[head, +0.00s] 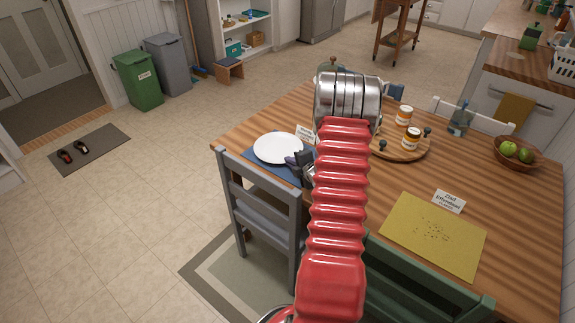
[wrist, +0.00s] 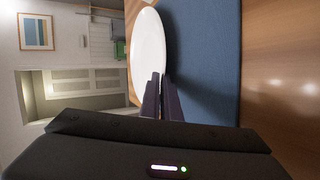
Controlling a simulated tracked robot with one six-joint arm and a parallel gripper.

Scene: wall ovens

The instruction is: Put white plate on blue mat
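The white plate (head: 278,148) is over the blue mat (head: 262,170) at the table's near left corner. In the wrist view the plate (wrist: 147,45) is seen at a steep slant, with the mat (wrist: 208,60) beside it and a dark shadow on the mat. Whether the plate touches the mat or is slightly above it is hard to tell. My gripper (head: 296,160) is at the plate's right rim. In the wrist view its fingers (wrist: 160,76) are close together with the plate's rim between them. My red arm hides part of the mat's right side.
A yellow mat (head: 433,235) lies at right front, and a fruit bowl (head: 516,154) at far right. A grey chair (head: 262,205) stands against the table's near left edge.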

